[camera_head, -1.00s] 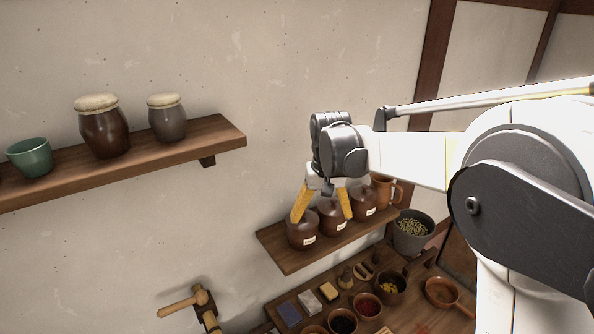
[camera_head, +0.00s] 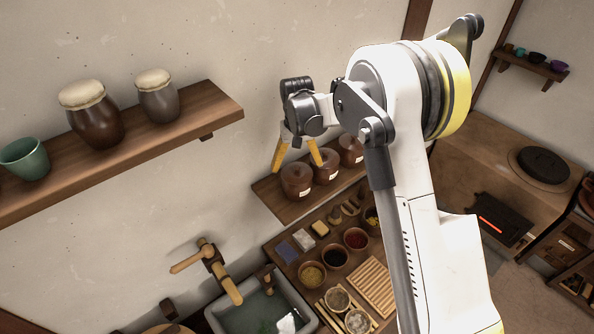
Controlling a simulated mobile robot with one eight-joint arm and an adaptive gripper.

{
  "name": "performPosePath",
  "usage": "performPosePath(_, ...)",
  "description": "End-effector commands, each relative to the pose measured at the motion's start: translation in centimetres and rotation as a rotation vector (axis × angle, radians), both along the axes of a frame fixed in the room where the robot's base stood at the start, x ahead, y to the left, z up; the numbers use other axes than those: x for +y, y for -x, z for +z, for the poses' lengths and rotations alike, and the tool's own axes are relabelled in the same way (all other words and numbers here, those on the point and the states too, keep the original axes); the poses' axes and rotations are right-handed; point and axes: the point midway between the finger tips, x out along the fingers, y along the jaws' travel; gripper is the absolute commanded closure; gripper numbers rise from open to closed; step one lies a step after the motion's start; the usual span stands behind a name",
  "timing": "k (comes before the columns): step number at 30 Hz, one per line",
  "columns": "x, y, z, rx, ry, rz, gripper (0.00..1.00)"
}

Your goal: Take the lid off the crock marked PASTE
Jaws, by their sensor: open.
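Three dark brown lidded crocks stand in a row on a small wooden shelf (camera_head: 268,190): a left crock (camera_head: 297,183), a middle crock (camera_head: 327,174) and a right crock (camera_head: 350,155). Each lid has a knob. Pale labels show on the left and middle crocks, too small to read, so I cannot tell which says PASTE. My gripper (camera_head: 298,166) is open and empty, pointing down with orange fingers. In the picture its left finger is at the upper left of the left crock and its right finger overlaps the middle crock. I cannot tell its exact depth or any contact.
A higher shelf (camera_head: 190,128) at left bears a green cup (camera_head: 24,159) and two cloth-topped jars (camera_head: 95,118). Below the crocks, a worktop holds several bowls (camera_head: 335,257) and a slatted board (camera_head: 371,285). A stone basin (camera_head: 232,318) and a wooden tap (camera_head: 220,272) are at bottom.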

Motion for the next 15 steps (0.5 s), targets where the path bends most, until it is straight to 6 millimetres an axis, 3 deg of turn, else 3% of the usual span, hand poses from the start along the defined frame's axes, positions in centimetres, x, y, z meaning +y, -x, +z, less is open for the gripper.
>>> performPosePath(6,0.0,-0.1,-2.4,0.000,0.000,0.000,0.00)
performPosePath(13,0.0,-0.1,-2.7,0.000,0.000,0.000,0.00)
performPosePath(14,0.0,-0.1,-2.7,0.000,0.000,0.000,0.06)
performPosePath(15,0.0,-0.1,-2.7,0.000,0.000,0.000,0.18)
